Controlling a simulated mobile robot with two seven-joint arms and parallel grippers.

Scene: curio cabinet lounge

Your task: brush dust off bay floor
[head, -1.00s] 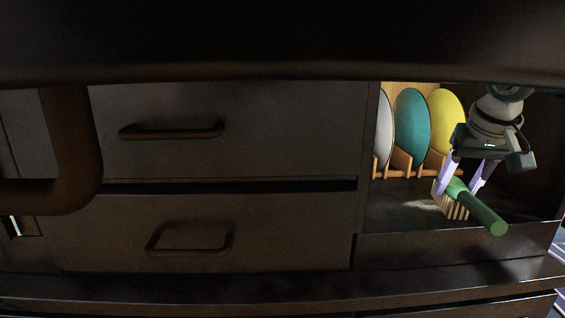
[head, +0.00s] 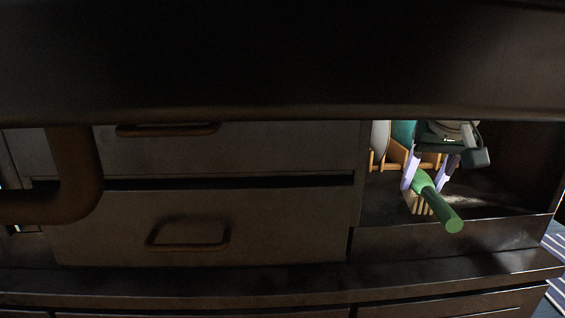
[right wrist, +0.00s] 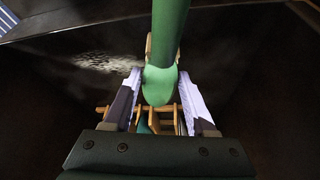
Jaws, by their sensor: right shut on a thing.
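My right gripper (head: 424,184) is shut on a brush with a green handle (head: 440,207) and pale bristles (head: 418,203). It holds the brush inside the open bay at the right of the cabinet, bristles low over the dark bay floor (head: 385,210). I cannot tell whether the bristles touch it. A pale speckled dust patch (head: 485,199) shows on the floor right of the brush. In the right wrist view, the green handle (right wrist: 165,45) stands between the fingers, and the pale dust (right wrist: 105,62) lies to its left. My left gripper is not in view.
A wooden rack (head: 380,165) with a white plate (head: 380,138) and a teal plate (head: 403,132) stands behind the brush. A low front lip (head: 470,238) bounds the bay. Drawers with handles (head: 188,233) lie left. A dark edge (head: 280,105) hangs above.

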